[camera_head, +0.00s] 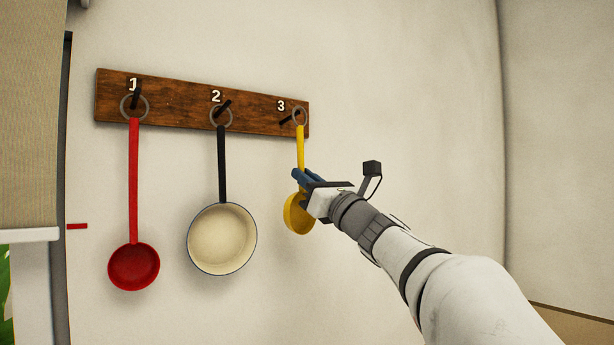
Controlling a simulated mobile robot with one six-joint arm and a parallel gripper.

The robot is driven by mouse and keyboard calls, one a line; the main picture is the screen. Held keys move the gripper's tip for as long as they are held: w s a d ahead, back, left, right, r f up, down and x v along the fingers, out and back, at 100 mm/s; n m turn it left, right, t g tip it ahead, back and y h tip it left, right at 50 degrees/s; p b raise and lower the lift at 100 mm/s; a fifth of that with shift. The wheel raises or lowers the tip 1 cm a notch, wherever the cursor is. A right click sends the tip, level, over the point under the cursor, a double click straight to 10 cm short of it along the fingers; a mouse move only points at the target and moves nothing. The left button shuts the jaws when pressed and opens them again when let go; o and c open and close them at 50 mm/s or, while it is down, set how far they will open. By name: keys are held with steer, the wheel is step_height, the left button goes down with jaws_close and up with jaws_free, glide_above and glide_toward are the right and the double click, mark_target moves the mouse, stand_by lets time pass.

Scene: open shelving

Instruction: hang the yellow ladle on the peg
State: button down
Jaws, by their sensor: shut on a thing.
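The yellow ladle (300,146) hangs upright in front of the wall at the right end of the rack, bowl down. My gripper (300,178) comes in from the lower right and is shut on its handle, just above the bowl. The fingers hide the lower handle and part of the bowl. The grey ring at the ladle's top overlaps the dark peg (287,120) under the number 3. The peg's tip shows left of the ring; I cannot tell for sure that the ring is around the peg.
The wooden rack (178,104) is on the wall. A red ladle (133,266) hangs at peg 1 and a cream pan with a black handle (222,239) at peg 2, left of my gripper. The wall right of the rack is bare.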

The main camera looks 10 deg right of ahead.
steer(key=shift+w+a+p, duration=0.3)
steer(key=shift+w+a, duration=0.05)
steer(key=shift+w, duration=0.4)
steer(key=shift+w+a+p, duration=0.3)
steer(key=shift+w, duration=0.4)
steer(key=shift+w+a+f+b, duration=0.2)
steer(key=shift+w+f+b, duration=0.35)
steer(key=shift+b, duration=0.15)
steer(key=shift+f, duration=0.1)
steer(key=c, duration=1.5)
jaws_free()
steer(key=shift+w, duration=0.1)
steer(key=shift+o, duration=0.7)
